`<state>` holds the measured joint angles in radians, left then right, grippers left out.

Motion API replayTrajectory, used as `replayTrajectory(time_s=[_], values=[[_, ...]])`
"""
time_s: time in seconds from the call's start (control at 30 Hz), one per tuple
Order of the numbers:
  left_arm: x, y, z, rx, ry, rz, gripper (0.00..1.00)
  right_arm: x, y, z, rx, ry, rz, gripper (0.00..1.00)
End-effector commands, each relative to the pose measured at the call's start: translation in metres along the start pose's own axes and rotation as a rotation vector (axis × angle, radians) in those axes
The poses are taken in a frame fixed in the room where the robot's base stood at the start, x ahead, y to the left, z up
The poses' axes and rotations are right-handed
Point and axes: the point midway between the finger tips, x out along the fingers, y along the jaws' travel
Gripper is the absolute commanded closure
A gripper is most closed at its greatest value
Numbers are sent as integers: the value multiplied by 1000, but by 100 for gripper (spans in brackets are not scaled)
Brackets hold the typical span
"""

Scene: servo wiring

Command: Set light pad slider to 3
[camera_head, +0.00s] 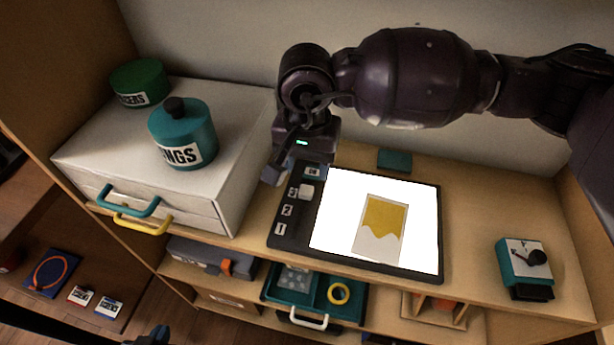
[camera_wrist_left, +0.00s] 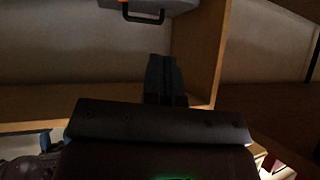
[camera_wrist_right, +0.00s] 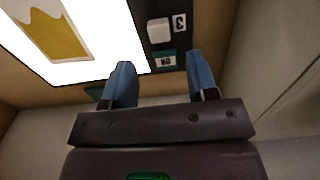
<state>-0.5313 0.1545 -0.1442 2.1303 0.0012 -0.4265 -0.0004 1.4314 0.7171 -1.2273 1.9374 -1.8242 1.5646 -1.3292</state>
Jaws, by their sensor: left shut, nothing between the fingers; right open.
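The light pad (camera_head: 430,270) lies on the shelf top, its white screen lit. Its slider knob (camera_head: 306,191) is pale and square, on the black left strip beside the label 3 (camera_head: 293,193); labels 2 and 1 are nearer the front. In the right wrist view the knob (camera_wrist_right: 158,30) sits level with the 3. My right gripper (camera_head: 277,170) is open and empty at the pad's back left corner, its blue fingers (camera_wrist_right: 160,72) apart from the knob. My left gripper (camera_head: 155,337) is low at the bottom edge; its fingers (camera_wrist_left: 162,78) are closed together, empty.
A white drawer box (camera_head: 240,150) with two teal and green canisters stands left of the pad. A teal device with a black knob (camera_head: 525,265) stands at the right. A small teal block (camera_head: 394,160) lies behind the pad. Lower shelves hold a teal tray (camera_head: 350,312).

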Motion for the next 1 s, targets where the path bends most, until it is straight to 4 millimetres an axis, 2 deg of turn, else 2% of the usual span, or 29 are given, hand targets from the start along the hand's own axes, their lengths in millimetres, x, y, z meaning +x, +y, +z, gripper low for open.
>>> replayTrajectory(time_s=[0.03,0.1,0.3,0.47,1.0], values=[[-2,0,-2,-2,3,-1,100,-12,0,-1,1,5,-2,47],[-3,1,-2,-5,1,-1,100,-23,0,-1,1,5,0,47],[-4,1,3,-11,-10,-3,100,-44,0,-1,1,2,0,47],[-4,1,4,-10,-11,-3,100,-49,0,0,1,0,2,47],[-2,-1,-6,7,10,1,100,-49,0,0,1,0,1,47]])
